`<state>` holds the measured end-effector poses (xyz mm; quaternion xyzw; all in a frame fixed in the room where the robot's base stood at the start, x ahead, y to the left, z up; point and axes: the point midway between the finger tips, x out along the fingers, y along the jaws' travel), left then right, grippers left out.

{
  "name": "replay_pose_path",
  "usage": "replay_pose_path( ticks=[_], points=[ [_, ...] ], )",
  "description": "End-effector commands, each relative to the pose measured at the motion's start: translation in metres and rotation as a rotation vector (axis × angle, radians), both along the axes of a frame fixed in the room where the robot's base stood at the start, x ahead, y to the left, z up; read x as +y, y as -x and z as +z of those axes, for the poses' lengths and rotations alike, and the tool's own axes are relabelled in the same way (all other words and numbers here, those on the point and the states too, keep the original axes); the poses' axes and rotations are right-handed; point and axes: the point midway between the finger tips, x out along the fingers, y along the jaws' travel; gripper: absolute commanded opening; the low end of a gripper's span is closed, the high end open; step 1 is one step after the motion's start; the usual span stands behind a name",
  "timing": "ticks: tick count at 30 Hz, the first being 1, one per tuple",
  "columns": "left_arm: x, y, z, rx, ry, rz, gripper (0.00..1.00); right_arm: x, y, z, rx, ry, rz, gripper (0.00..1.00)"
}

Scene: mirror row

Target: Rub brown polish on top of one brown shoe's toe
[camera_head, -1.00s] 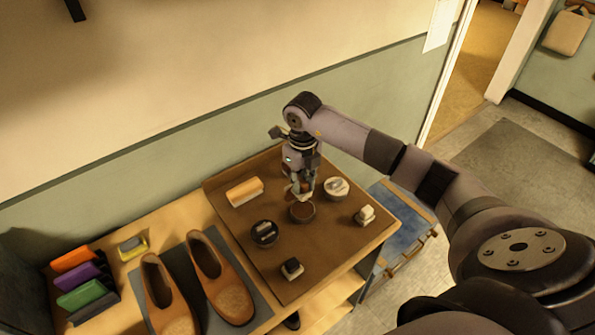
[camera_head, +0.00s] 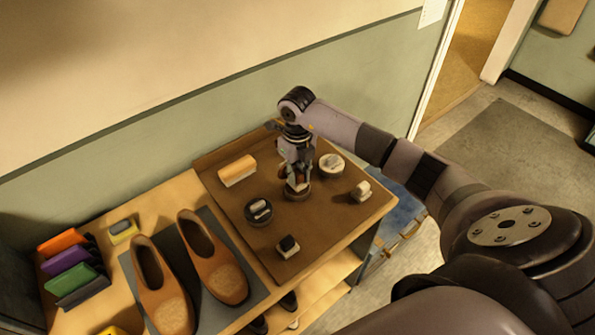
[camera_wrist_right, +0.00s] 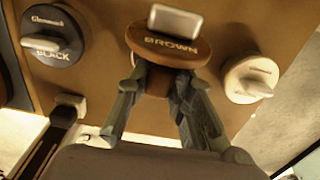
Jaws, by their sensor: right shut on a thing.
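Two brown shoes (camera_head: 215,262) (camera_head: 160,290) stand side by side on a grey mat at the left, toes toward me. My right gripper (camera_head: 298,183) is at a round brown tin (camera_head: 297,195) on the brown board. In the right wrist view its fingers (camera_wrist_right: 165,75) are shut on a brown thing (camera_wrist_right: 179,88), mostly hidden, so its form cannot be told. A round brown top marked BROWN (camera_wrist_right: 172,48) with a pale block (camera_wrist_right: 175,21) on it shows at the fingertips. Whether the held thing touches the tin is unclear. My left gripper is not in view.
A black tin (camera_head: 258,212) and a white tin (camera_head: 331,166) flank the brown one. Small blocks (camera_head: 361,192) (camera_head: 288,246) and an orange-topped brush (camera_head: 237,171) lie on the board. Coloured blocks (camera_head: 70,265) fill the far left. The wall is close behind.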

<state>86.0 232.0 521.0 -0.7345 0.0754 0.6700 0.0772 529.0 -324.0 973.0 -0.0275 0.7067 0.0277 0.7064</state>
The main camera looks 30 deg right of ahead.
Motion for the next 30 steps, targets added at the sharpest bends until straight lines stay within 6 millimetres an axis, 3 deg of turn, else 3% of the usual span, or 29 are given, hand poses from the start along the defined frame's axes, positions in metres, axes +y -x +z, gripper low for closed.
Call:
replay_pose_path(
  ticks=[30],
  points=[
    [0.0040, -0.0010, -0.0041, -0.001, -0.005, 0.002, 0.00, -0.0003, -0.0002, -0.0046, -0.001, 0.001, 0.000, 0.00]
  ],
)
